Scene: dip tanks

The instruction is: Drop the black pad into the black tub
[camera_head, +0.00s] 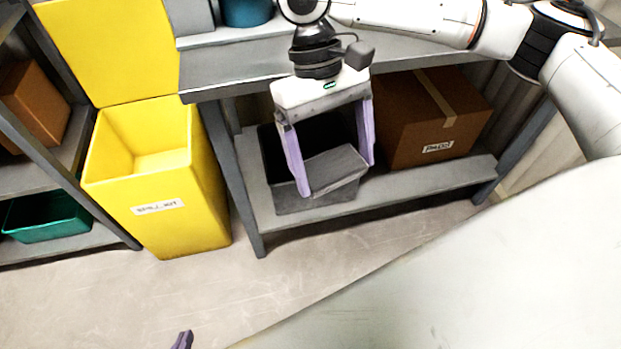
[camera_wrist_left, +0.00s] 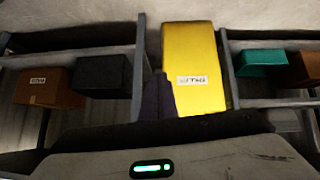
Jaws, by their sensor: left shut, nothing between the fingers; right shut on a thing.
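The black tub (camera_head: 328,197) stands on the lower shelf of the grey bench. It also shows as a dark box in the left wrist view (camera_wrist_left: 103,88). My right gripper (camera_head: 338,178) points down in front of the tub in the head view, its purple fingers wide apart. It is shut on the black pad (camera_head: 337,170), a dark grey sheet between the fingertips. The pad overlaps the tub's opening in the picture; its height above the tub is hard to tell. My left gripper (camera_head: 182,341) barely shows at the bottom edge; its dark fingers (camera_wrist_left: 158,98) are together and empty.
A yellow spill bin (camera_head: 205,200) with its lid up stands left of the bench. A cardboard box (camera_head: 425,115) sits right of the tub on the same shelf. A teal tub (camera_head: 45,218) is on the left rack. A pale surface fills the lower right; the floor between is clear.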

